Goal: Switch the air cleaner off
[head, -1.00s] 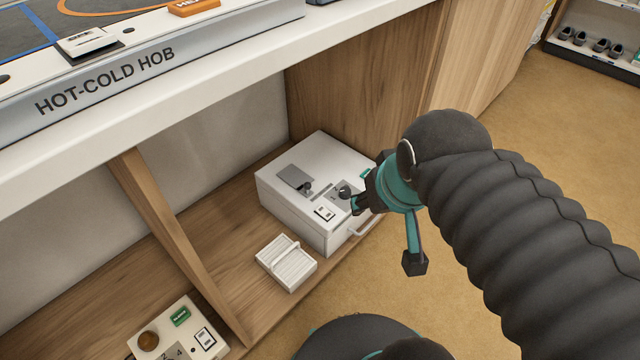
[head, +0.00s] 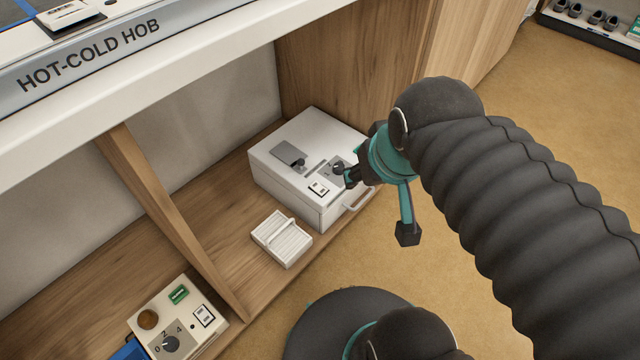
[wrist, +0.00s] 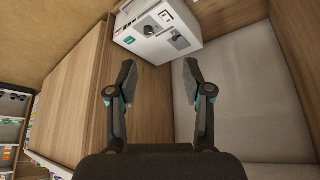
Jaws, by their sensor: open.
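A white box-shaped appliance (head: 290,172) stands on the low wooden shelf; no label names it as the air cleaner. Its top carries a grey plate with a dark lever (head: 290,155), a black knob on a grey plate (head: 337,167) and a small rocker switch (head: 318,188). A handle (head: 358,200) is on its front. It also shows at the top of the wrist view (wrist: 158,38). My gripper (head: 350,178) is open and empty, by the box's right edge, close to the knob in the picture; contact cannot be told. In the wrist view my gripper's fingers (wrist: 159,72) are apart.
A white slatted tray (head: 281,240) lies in front of the box. A cream control box with a numbered dial (head: 171,343) stands beyond a wooden divider (head: 170,220). The hob counter (head: 180,75) overhangs the shelf.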

